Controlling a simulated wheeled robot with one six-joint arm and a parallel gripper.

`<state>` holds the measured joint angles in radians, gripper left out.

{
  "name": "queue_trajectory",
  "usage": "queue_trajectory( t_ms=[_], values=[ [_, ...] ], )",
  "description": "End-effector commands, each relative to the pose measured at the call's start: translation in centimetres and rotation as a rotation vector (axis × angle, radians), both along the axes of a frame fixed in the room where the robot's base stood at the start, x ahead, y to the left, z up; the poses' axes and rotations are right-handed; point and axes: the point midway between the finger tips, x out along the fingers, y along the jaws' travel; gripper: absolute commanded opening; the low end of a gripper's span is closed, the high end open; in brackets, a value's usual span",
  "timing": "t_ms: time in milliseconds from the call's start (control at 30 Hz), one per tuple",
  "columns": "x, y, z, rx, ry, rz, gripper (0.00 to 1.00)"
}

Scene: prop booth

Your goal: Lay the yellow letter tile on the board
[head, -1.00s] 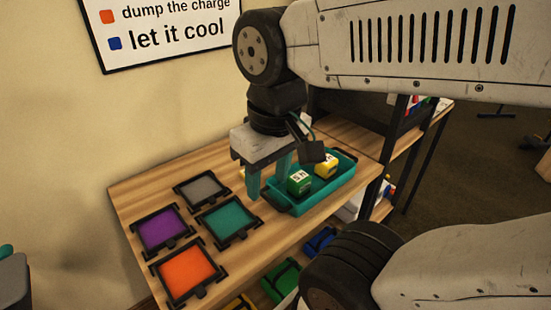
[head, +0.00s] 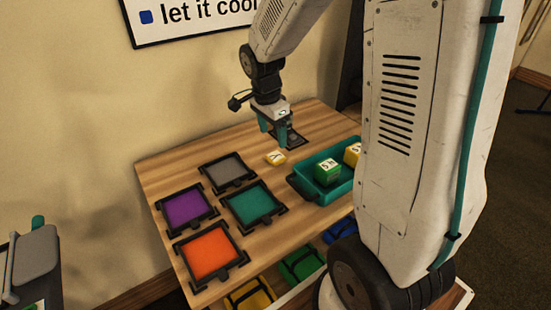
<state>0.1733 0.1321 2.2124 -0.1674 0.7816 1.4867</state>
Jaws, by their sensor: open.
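The yellow letter tile (head: 275,158), with a dark letter on its pale top, lies on the wooden table beyond the teal framed square. My gripper (head: 273,137) is open and empty, fingers down, just behind the tile and apart from it. A small dark plate (head: 297,141) lies on the table just right of my gripper, partly hidden by it. I cannot tell whether this plate is the board.
Framed squares in grey (head: 226,171), purple (head: 187,208), teal (head: 252,204) and orange (head: 209,254) lie at the left. A teal tray (head: 307,190) holds a green block (head: 327,171) and a yellow block (head: 352,153), partly hidden by my arm. Coloured bins sit below.

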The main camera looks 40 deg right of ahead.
Motion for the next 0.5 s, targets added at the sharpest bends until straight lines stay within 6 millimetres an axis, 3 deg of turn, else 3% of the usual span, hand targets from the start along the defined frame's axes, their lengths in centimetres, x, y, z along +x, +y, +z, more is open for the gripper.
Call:
queue_trajectory(
  t_ms=[500],
  values=[
    [0.3, -0.9, -6.3, 0.0, 0.003, -0.035, 0.69]
  ],
)
